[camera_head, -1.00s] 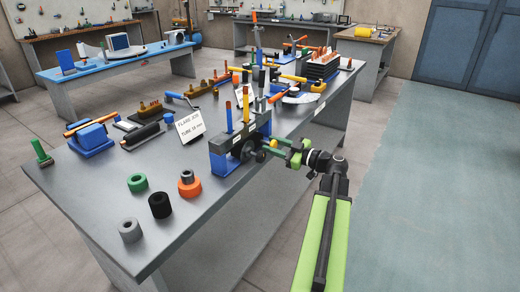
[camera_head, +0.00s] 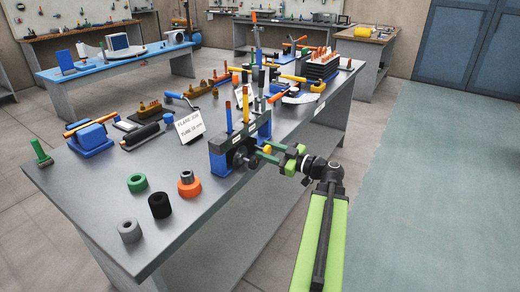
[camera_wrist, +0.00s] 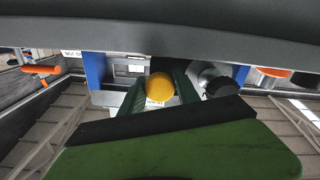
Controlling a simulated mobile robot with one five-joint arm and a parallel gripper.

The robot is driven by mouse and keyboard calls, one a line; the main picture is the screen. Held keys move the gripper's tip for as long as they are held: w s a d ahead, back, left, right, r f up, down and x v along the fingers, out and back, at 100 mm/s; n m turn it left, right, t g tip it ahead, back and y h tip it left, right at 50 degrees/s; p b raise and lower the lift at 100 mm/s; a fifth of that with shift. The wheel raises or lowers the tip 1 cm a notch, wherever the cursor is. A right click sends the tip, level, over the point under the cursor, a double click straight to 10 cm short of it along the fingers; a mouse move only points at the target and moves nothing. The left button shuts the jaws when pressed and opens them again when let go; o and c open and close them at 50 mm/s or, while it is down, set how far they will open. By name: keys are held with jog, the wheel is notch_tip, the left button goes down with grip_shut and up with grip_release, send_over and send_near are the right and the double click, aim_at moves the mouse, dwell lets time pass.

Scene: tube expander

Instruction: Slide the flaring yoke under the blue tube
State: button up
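The flaring fixture (camera_head: 222,165) stands at the near right table edge, with blue end posts and a grey top bar. Two upright tubes with orange to yellow tops stand in it; the blue tube (camera_head: 229,122) appears to be the left one, blue lower down. The yoke (camera_head: 241,157) is a dark part with round black knobs under the bar. A yellow ball knob (camera_wrist: 160,88) sits at its front. My gripper (camera_head: 272,153) reaches in from the right. In the wrist view its green fingers (camera_wrist: 158,95) flank the ball closely; whether they press on it cannot be told.
Green (camera_head: 137,183), black (camera_head: 160,205), grey (camera_head: 130,230) and orange (camera_head: 188,184) collars stand left of the fixture. A lettered card (camera_head: 189,125) stands behind it. Other tools crowd the far table. The floor at right is clear.

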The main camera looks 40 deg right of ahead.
jog(key=o, duration=0.3)
jog(key=shift+d, duration=0.1)
jog(key=shift+v, duration=3.5)
